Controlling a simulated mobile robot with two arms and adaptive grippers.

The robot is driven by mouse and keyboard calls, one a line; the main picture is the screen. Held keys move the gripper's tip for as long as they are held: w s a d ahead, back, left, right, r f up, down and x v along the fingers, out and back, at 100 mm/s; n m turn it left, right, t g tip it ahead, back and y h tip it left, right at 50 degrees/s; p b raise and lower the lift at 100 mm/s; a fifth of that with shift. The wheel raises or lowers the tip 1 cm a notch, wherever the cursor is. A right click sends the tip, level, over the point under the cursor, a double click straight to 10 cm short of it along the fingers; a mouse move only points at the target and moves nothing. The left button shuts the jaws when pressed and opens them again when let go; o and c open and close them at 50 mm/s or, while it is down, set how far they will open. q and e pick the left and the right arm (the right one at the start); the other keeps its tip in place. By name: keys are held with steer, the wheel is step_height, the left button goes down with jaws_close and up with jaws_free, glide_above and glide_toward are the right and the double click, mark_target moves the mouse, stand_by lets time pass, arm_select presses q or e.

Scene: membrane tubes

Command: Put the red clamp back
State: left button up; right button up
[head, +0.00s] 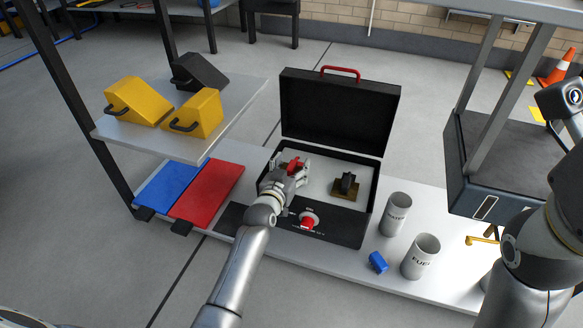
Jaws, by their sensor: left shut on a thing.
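The red clamp (294,161) shows as a small red piece at the tip of my left gripper (297,171). My left gripper is shut on it, over the left part of the open black case (372,224). The fingers and wrist hide most of the clamp, and I cannot tell whether it touches the case floor. My right gripper is not in view; only links of that arm show at the right edge.
In the case are a dark block on a brass base (346,186) and a red knob (308,221). Two cups (396,214) (420,257) and a blue piece (377,262) stand to its right.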

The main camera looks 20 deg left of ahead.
arm_select(q)
steer(key=shift+f, duration=0.6)
steer(key=o, duration=1)
steer(key=shift+o, duration=0.2)
